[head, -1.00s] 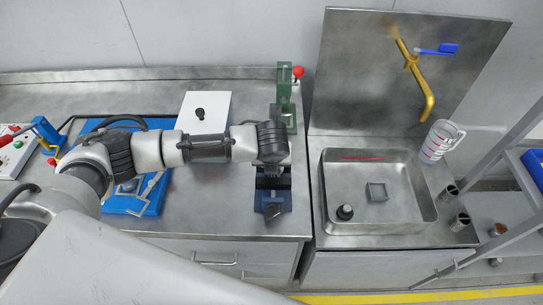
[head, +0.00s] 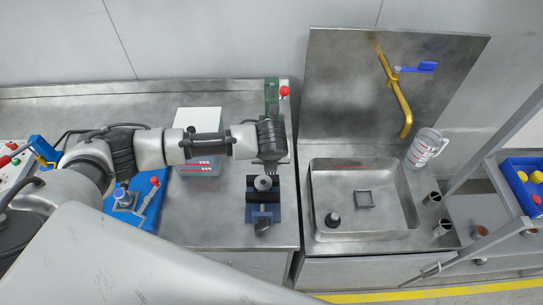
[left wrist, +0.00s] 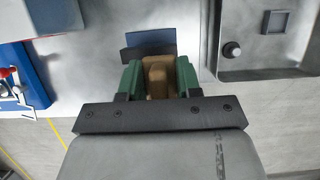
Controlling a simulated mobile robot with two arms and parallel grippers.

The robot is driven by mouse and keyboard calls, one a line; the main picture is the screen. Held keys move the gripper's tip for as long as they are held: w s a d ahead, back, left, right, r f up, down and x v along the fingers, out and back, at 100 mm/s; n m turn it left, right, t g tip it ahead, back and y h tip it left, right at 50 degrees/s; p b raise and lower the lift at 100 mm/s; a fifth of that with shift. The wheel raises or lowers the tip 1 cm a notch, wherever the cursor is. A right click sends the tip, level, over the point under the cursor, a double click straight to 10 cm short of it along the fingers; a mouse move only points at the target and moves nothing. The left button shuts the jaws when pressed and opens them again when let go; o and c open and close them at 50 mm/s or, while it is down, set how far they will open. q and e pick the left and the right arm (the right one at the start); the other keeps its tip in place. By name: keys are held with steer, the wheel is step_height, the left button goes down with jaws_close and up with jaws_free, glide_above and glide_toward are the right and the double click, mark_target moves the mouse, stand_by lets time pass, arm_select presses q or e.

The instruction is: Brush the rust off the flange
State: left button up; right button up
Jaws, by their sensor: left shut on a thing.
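My left gripper (head: 268,162) is above the blue vise (head: 262,214) on the steel bench. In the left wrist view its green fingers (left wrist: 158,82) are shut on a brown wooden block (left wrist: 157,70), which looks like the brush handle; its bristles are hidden. A round grey piece (head: 263,183), probably the flange, sits at the vise, just below the gripper. I cannot tell whether the brush touches it, and rust is too small to make out. The blue vise also shows beyond the fingers in the left wrist view (left wrist: 150,42). My right gripper is not in view.
A steel sink (head: 390,222) with a black knobbed piece (head: 332,219) and a small square grey piece (head: 365,199) lies to the right. A green stand with a red knob (head: 272,95) is behind the gripper. A blue fixture (head: 135,208) stands left.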

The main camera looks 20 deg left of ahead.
arm_select(q)
steer(key=shift+w+r+p, duration=0.1)
steer(key=shift+r+p, duration=0.25)
steer(key=shift+r, duration=0.25)
steer(key=shift+w+r, duration=0.15)
steer(key=shift+r, duration=0.1)
steer(key=shift+d+r, duration=0.1)
steer(key=shift+r, duration=0.25)
steer(key=shift+r+p, duration=0.25)
steer(key=shift+p, duration=0.1)
steer(key=shift+s+r, duration=0.2)
steer(key=shift+s, duration=0.05)
steer(key=shift+w+f, duration=0.15)
steer(key=shift+w, duration=0.05)
